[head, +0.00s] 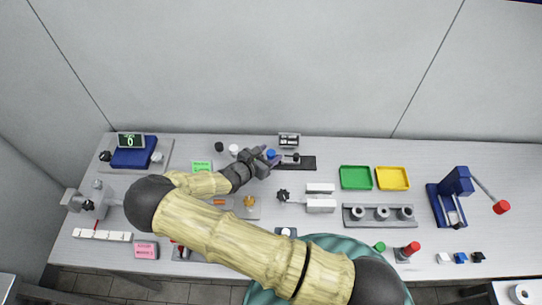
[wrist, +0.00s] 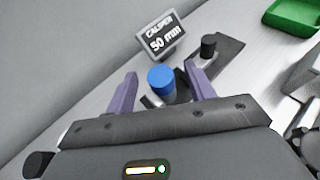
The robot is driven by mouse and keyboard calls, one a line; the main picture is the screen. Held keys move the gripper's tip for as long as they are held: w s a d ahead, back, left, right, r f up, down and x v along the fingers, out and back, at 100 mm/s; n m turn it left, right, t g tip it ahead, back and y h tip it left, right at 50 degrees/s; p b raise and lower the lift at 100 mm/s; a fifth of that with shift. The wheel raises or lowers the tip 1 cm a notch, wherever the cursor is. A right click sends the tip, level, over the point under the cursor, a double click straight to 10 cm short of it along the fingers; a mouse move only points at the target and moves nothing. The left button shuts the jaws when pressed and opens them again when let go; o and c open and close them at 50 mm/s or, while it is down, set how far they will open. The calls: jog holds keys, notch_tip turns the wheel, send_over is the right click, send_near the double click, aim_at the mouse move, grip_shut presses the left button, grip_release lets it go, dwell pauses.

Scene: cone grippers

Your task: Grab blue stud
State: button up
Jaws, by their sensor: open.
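The blue stud (wrist: 161,80) is a short blue cylinder with a round top. In the wrist view it stands between and slightly beyond the two purple fingertips of my gripper (wrist: 160,88), which are apart on either side of it. No contact with the fingers is visible. In the head view the blue stud (head: 271,154) shows as a small blue spot beside my gripper (head: 268,160). Its lower part is hidden, and a dark piece (wrist: 152,101) lies close by it.
A caliper display (wrist: 162,36) reading 50 mm stands behind the stud. A dark strip with a black knob (wrist: 208,43) lies to its right. Green (head: 355,177) and yellow (head: 392,178) trays stand further right. White (head: 234,150) and black (head: 219,146) pieces stand to the left.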

aim_at(269, 155)
jog(key=c, duration=1.1)
jog(key=shift+r, duration=0.15)
jog(key=shift+c, duration=0.2)
notch_tip(269, 155, up, 10)
jog(key=b, duration=0.2)
